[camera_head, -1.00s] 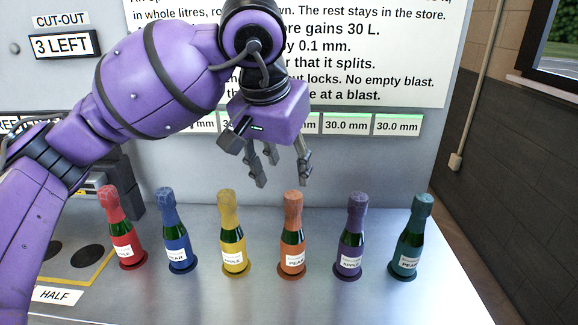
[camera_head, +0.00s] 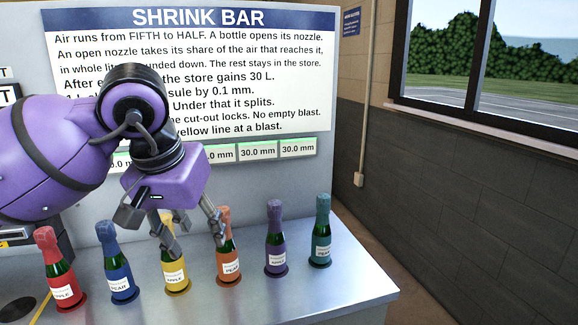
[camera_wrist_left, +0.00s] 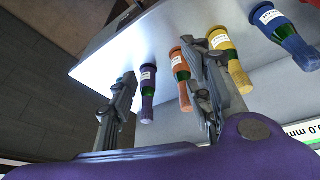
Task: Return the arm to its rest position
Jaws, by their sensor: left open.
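My left gripper (camera_head: 193,240) is open and empty. In the head view its fingers hang in front of the yellow (camera_head: 176,262) and orange (camera_head: 227,258) bottles. The left wrist view shows its two spread fingers (camera_wrist_left: 160,105), with the purple bottle (camera_wrist_left: 147,95) seen between them and the orange bottle (camera_wrist_left: 182,78) by one finger. I cannot tell whether a finger touches a bottle. My purple left arm (camera_head: 60,150) comes in from the left. My right gripper is not in view.
Red (camera_head: 58,270), blue (camera_head: 115,265), purple (camera_head: 275,240) and teal (camera_head: 321,235) bottles stand in the same row on the metal table (camera_head: 340,280). A sign panel (camera_head: 240,80) stands behind. Table room is clear at the front right.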

